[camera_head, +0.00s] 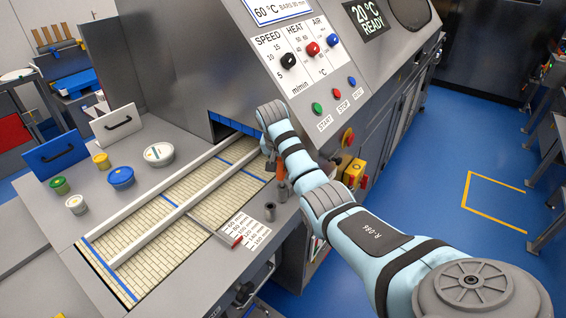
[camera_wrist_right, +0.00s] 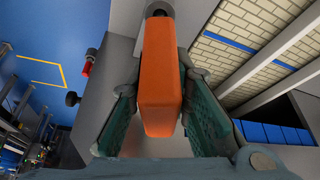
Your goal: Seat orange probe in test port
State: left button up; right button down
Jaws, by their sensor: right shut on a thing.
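The orange probe (camera_wrist_right: 160,70) is between the two teal fingers of my right gripper (camera_wrist_right: 160,108) in the right wrist view. Its far end meets a small dark cylindrical part at the top of that view; whether this is its tip cannot be told. In the head view a little of the orange probe (camera_head: 281,172) shows below my right gripper (camera_head: 274,160), over the machine's right ledge. A short dark cylinder (camera_head: 269,211), which looks like the test port, stands on the ledge just in front of the probe. My left gripper is out of view.
The tiled conveyor belt (camera_head: 150,222) with white rails runs left of the ledge. A white millimetre scale card (camera_head: 250,231) lies by the belt. Several tubs, including a blue one (camera_head: 121,177), stand at left. A yellow switch box (camera_head: 354,172) is on the machine's side.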

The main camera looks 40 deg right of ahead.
jog(key=shift+f+b, duration=0.3)
jog(key=shift+f, duration=1)
jog(key=c, duration=1.4)
grip_release()
jog(key=v, duration=0.7)
jog(key=shift+a+r, duration=0.1)
jog(key=shift+r, duration=0.15)
